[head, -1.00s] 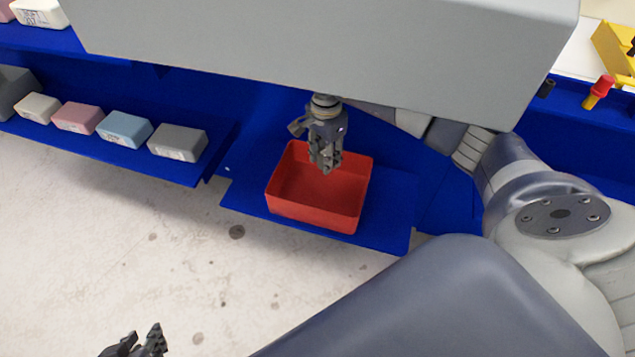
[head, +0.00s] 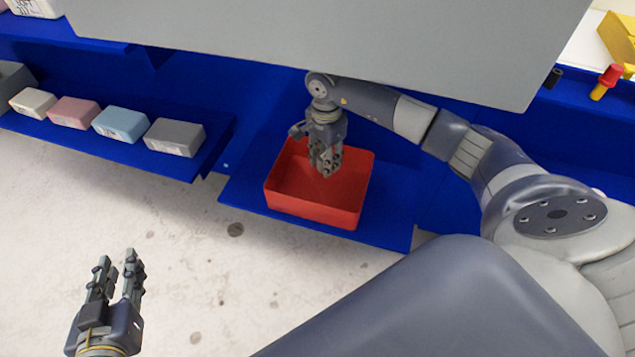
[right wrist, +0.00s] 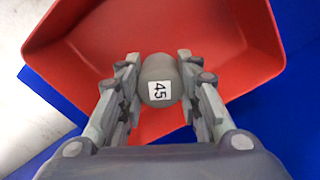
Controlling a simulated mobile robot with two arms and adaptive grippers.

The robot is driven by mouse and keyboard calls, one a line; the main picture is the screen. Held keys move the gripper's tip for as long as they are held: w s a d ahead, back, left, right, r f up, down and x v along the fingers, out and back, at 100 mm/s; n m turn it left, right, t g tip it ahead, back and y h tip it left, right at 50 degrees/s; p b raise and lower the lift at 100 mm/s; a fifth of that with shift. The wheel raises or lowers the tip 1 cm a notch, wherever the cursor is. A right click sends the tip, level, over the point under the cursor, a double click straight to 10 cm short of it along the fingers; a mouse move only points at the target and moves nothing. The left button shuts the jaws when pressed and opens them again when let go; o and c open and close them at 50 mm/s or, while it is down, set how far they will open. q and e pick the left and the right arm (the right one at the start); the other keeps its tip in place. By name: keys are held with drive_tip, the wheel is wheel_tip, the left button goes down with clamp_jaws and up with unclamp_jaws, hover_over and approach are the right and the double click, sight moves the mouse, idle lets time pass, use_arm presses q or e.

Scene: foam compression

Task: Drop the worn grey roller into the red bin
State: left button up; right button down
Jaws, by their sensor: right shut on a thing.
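The red bin (head: 335,215) stands on a low blue shelf in the middle of the head view. My right gripper (head: 326,170) points down over the bin's opening. In the right wrist view my right gripper (right wrist: 158,85) is shut on the grey roller (right wrist: 160,72), which carries a white label reading 45. The red bin (right wrist: 225,40) lies beneath and around it in that view. The roller is hard to make out in the head view. My left gripper (head: 122,270) is open and empty, at the lower left over the floor.
Several foam blocks, including a blue one (head: 121,124) and a grey one (head: 175,137), lie on a blue shelf at the left. A large grey panel (head: 330,45) spans the top. A red-topped peg (head: 608,80) stands at the upper right. The pale floor (head: 270,290) is clear.

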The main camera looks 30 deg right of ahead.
idle(0.3)
drive_tip(key=c, duration=1.1)
unclamp_jaws()
drive_tip(key=shift+o, duration=0.2)
wheel_tip(320, 180, up, 12)
drive_tip(key=shift+f, duration=0.1)
